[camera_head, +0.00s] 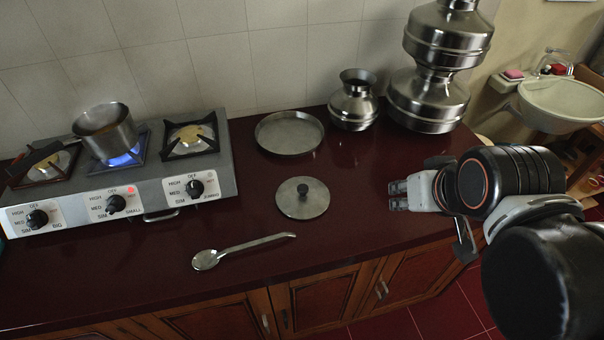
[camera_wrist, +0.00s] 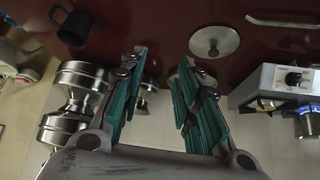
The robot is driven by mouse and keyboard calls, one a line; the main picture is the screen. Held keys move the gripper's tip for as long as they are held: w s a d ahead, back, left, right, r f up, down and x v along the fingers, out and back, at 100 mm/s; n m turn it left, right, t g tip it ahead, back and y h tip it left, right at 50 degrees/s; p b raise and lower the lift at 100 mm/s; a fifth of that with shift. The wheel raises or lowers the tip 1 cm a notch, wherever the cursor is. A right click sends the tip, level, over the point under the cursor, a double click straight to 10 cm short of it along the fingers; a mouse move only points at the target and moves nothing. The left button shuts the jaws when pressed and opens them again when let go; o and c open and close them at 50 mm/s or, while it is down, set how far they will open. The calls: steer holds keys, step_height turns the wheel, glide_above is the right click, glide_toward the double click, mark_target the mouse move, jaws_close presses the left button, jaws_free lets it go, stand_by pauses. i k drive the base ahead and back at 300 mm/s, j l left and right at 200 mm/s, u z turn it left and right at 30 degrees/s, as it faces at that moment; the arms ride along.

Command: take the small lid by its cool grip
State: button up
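The small lid (camera_head: 290,209) is a flat round metal disc with a dark knob (camera_head: 303,188) standing up at its middle. It lies on the dark red counter between the stove and my gripper. It also shows in the wrist view (camera_wrist: 228,38), near the top, right of centre. My gripper (camera_head: 396,195) is over the right part of the counter, to the right of the lid and apart from it. In the wrist view my gripper (camera_wrist: 160,66) has its two fingers spread, with nothing between them. The lid appears beyond the right finger.
A stove (camera_head: 160,170) stands left, with a pan (camera_head: 108,138) over a blue flame. A shallow round pan (camera_head: 289,133) lies behind the lid; a spoon (camera_head: 240,246) lies in front. Metal pots (camera_head: 353,105) stand at the back right. The wrist view shows a dark mug (camera_wrist: 74,27).

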mark_target(300, 198)
steer(key=i+l+u, duration=0.1)
steer(key=u, duration=0.3)
steer(key=i+l+u, duration=0.15)
steer(key=i+u, duration=0.25)
steer(key=k, duration=0.1)
